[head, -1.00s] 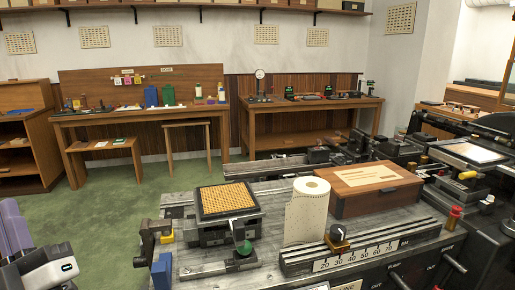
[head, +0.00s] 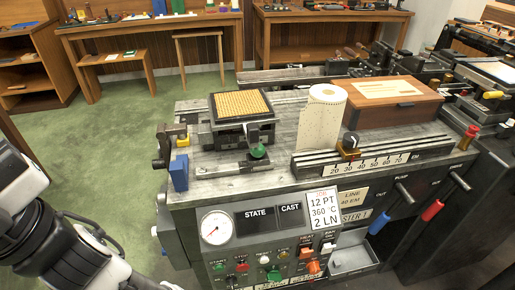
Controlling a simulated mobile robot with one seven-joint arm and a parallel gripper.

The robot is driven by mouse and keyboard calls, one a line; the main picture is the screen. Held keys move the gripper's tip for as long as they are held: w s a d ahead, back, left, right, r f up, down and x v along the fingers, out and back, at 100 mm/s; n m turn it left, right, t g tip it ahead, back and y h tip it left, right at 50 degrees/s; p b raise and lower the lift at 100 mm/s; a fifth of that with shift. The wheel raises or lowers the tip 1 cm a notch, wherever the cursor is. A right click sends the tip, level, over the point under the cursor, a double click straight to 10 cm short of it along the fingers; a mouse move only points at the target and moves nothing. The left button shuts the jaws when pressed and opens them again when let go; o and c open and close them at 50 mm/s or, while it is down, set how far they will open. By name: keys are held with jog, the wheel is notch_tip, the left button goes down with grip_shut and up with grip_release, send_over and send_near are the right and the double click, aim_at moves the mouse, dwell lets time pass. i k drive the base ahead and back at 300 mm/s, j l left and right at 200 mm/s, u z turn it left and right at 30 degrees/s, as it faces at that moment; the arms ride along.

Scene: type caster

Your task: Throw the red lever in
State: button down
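The red lever (head: 432,210) is at the right end of the machine's front. Its red grip hangs low at the end of a metal rod that slopes up and right to a pivot. A similar lever with a blue grip (head: 379,223) is to its left. Small labels beside the levers are hard to read. Parts of my white and black arm show at the lower left, well apart from the red lever. My gripper's fingers are not in view.
The front panel holds a round gauge (head: 215,227), several buttons and a printed card (head: 323,209). A metal tray (head: 352,261) juts out below the blue lever. A red-topped knob (head: 470,132) stands above the red lever. Green floor (head: 115,150) is open at left.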

aim_at(459, 181)
jog(key=z, duration=1.25)
